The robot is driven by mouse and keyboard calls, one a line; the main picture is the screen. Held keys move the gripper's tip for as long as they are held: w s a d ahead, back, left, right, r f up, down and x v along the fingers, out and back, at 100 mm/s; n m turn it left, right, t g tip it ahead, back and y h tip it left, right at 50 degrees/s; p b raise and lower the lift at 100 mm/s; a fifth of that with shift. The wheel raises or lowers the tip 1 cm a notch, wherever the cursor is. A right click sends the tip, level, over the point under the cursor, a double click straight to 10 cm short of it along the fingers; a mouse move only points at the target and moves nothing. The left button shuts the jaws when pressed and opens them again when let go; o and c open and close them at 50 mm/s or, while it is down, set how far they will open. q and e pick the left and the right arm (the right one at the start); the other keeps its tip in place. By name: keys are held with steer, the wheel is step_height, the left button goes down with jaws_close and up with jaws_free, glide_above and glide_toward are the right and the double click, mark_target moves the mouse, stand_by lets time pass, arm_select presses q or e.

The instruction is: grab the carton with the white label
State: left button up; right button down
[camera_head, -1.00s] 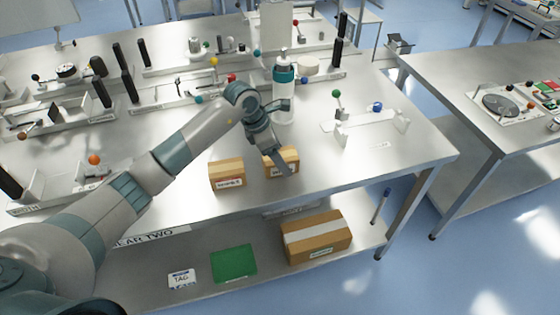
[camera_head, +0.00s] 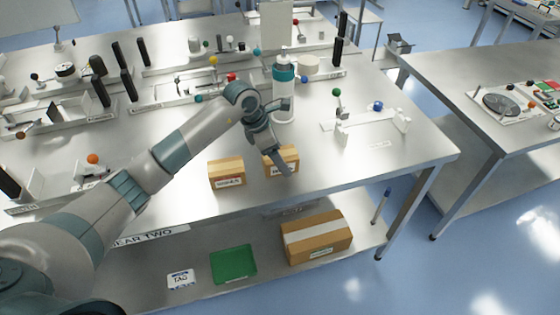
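Two small brown cartons stand near the front edge of the metal table. The left carton (camera_head: 226,171) has a white label with dark red print on its front. The right carton (camera_head: 292,155) also has a pale label low on its front, partly hidden. My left gripper (camera_head: 280,161) reaches down over the right carton and covers part of its top and front. Its fingers overlap in this view, so I cannot tell whether they grip the carton. My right gripper is out of view.
A white bottle with a teal top (camera_head: 284,92) stands just behind my gripper. A white stand with knobs (camera_head: 365,122) is to the right. A larger taped carton (camera_head: 316,240) and a green tray (camera_head: 233,264) lie on the lower shelf. The tabletop's right front is clear.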

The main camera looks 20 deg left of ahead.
mark_target(285, 153)
arm_select(q)
steer(key=c, duration=1.2)
steer(key=shift+r, duration=0.15)
steer(key=shift+r+p, duration=0.3)
steer(key=shift+p, duration=0.35)
step_height(285, 153, up, 3)
steer(key=b, duration=0.3)
steer(key=shift+w, duration=0.1)
steer(key=s+d+r+b, duration=0.4)
steer(key=s+d+r, duration=0.3)
steer(key=d, duration=0.2)
steer(key=shift+s+r, duration=0.2)
steer(key=shift+r, duration=0.15)
